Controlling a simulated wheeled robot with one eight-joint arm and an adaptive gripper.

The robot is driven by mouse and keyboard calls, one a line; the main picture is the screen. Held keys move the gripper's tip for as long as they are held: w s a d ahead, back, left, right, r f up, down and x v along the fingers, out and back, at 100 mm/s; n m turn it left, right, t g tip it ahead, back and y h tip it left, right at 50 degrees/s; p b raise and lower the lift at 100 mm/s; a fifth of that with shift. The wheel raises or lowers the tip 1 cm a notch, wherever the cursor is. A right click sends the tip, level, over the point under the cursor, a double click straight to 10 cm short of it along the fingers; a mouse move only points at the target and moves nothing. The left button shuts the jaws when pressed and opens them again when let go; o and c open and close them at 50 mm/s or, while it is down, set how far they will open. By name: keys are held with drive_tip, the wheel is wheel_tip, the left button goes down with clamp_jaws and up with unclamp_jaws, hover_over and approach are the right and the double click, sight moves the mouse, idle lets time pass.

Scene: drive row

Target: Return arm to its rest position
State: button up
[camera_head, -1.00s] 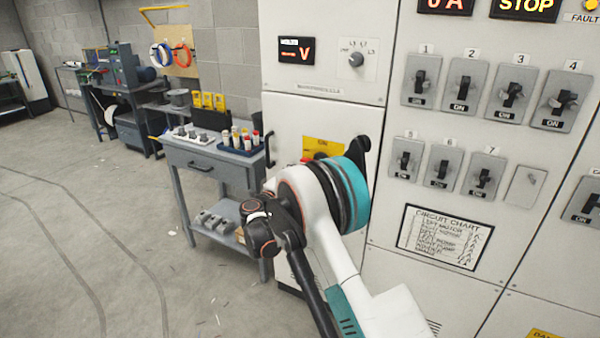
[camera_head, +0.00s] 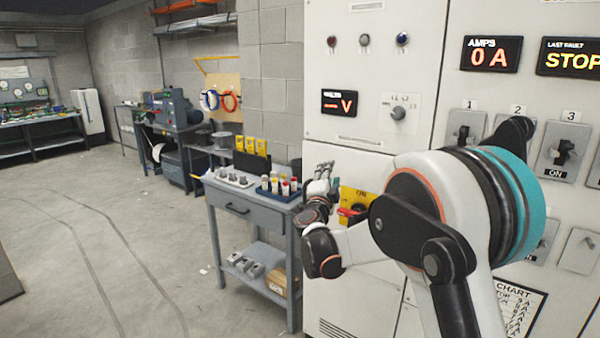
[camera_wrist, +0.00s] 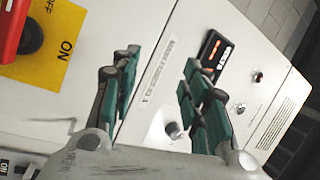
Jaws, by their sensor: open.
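My arm is bent in front of the white electrical cabinet (camera_head: 340,60) in the head view. My gripper (camera_head: 325,170) is at its far end, pointing up and away, near the cabinet's left edge. In the wrist view my gripper (camera_wrist: 155,90) has its teal-padded fingers spread apart with nothing between them. The cabinet front with a small display (camera_wrist: 210,55) and a selector knob (camera_wrist: 172,130) shows beyond the fingers. Whether the gripper touches the cabinet cannot be told, but no contact shows.
A red handle on a yellow plate (camera_head: 352,204) is partly behind my arm. It also shows in the wrist view (camera_wrist: 12,35). A grey tool cart (camera_head: 225,205) stands left of the cabinet. Breaker switches (camera_head: 562,152) line the panel at right. The floor at left is open.

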drive_tip(key=s+a+r+n+y, duration=0.1)
drive_tip(key=s+r+n+y, duration=0.55)
drive_tip(key=s+r, duration=0.2)
drive_tip(key=s+n+g+y, duration=0.3)
drive_tip(key=s+n, duration=0.3)
drive_tip(key=s, duration=0.3)
drive_tip(key=s+d+f+n+g+h, duration=0.1)
drive_tip(key=s+d+f+g, duration=0.2)
drive_tip(key=s+f, duration=0.3)
drive_tip(key=s+d+f+n+g+h, duration=0.2)
drive_tip(key=s+f, duration=0.4)
drive_tip(key=s, duration=1.1)
drive_tip(key=s+d+f+n+g+h, duration=0.1)
drive_tip(key=s+d+f+g, duration=0.3)
drive_tip(key=s, duration=0.7)
wheel_tip(320, 180, down, 3)
drive_tip(key=d+n, duration=0.1)
drive_tip(key=d, duration=0.1)
drive_tip(key=shift+s+d, duration=0.25)
drive_tip(key=shift+d, duration=0.1)
